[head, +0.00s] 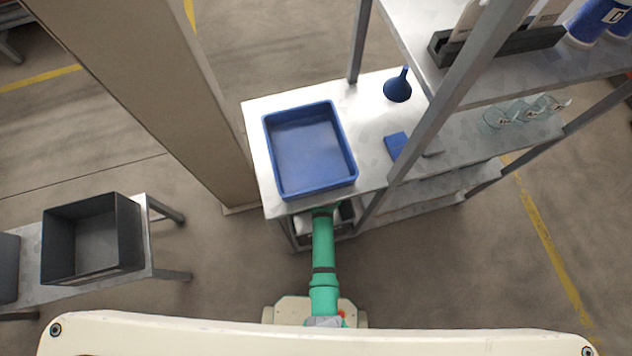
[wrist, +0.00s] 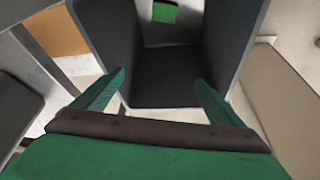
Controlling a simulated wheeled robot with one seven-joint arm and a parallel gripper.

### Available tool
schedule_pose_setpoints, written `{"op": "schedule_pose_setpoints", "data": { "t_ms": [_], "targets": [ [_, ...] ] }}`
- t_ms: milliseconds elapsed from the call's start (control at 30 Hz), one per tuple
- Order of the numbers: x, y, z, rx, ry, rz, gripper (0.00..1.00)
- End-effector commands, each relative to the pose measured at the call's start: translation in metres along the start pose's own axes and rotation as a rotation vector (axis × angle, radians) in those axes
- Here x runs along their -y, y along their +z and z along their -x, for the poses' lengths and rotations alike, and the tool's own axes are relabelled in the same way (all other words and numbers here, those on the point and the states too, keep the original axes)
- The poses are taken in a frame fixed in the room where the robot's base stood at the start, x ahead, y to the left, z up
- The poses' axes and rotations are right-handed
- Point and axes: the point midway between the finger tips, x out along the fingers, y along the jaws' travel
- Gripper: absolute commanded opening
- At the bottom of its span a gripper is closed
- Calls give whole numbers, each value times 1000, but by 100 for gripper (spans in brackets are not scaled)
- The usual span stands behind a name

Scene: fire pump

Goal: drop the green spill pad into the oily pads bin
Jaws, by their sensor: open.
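My gripper (wrist: 160,92) is open, with its two green fingers apart and nothing between them. In the head view my green arm reaches to the front of the metal table, and the gripper is hidden under its edge. A dark open box (wrist: 166,88) with tall walls lies straight ahead of the fingers in the wrist view. A small flat green piece (wrist: 164,12) shows near the top of that view, on a pale surface; it looks like the spill pad. In the head view a dark grey bin (head: 128,225) stands on the left bench. I cannot read a label on either container.
A blue tray (head: 350,165) sits on the metal table (head: 258,160), with a blue funnel (head: 397,88) and a blue block (head: 396,145) to its right. A shelf post (head: 452,85) and a wide beige column (head: 150,80) flank the table.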

Motion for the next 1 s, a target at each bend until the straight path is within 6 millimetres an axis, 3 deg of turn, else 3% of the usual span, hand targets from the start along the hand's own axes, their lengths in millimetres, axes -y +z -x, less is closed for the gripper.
{"op": "schedule_pose_setpoints", "data": {
  "t_ms": [200, 400, 1000],
  "targets": [
    [0, 1, 30, -1, 0, 0, 91],
    [-4, 1, 45, -1, 3, -6, 91],
    [-4, 2, 47, -3, 4, -6, 91]
  ]
}}
